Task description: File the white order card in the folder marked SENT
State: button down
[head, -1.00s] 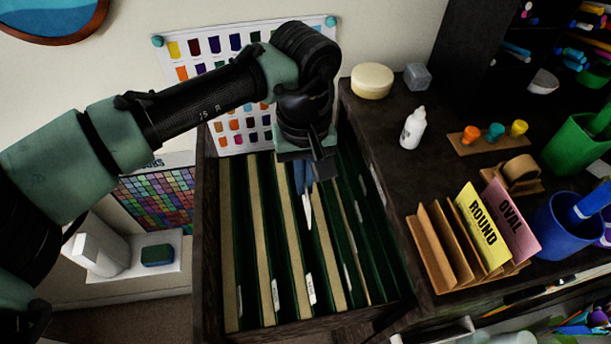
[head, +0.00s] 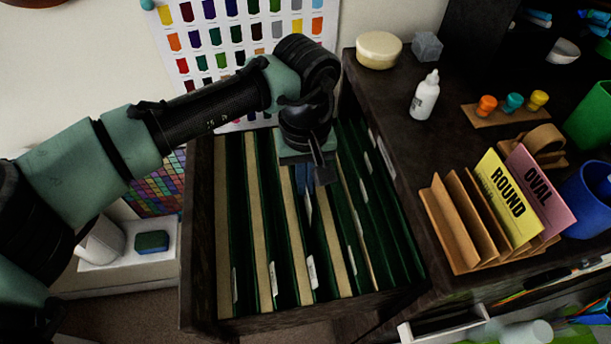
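My gripper (head: 306,185) points down into the open file drawer (head: 205,240), over its middle. Its bluish fingers are close together, partly hidden by the wrist. A thin white sliver (head: 309,208) shows just below them; it looks like the white order card seen nearly edge-on, held between the fingers, its lower part among the folders. The green hanging folders (head: 285,230) run front to back with tan dividers between them. Several have white tabs, such as one near the front middle (head: 311,272). The tab writing is too small to read, so I cannot tell which is SENT.
Right of the drawer, a dark counter (head: 395,95) carries a white bottle (head: 425,97), a round tub (head: 379,50) and a wooden rack (head: 450,235) with yellow ROUND (head: 507,195) and pink OVAL (head: 540,190) cards. A colour chart (head: 215,40) hangs behind. The drawer walls enclose the gripper's space.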

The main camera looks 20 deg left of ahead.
jog(key=c, duration=0.5)
grip_release()
jog(key=shift+r, duration=0.15)
notch_tip(320, 180, up, 8)
jog(key=p, duration=0.7)
jog(key=shift+p, duration=0.35)
dwell(0.4)
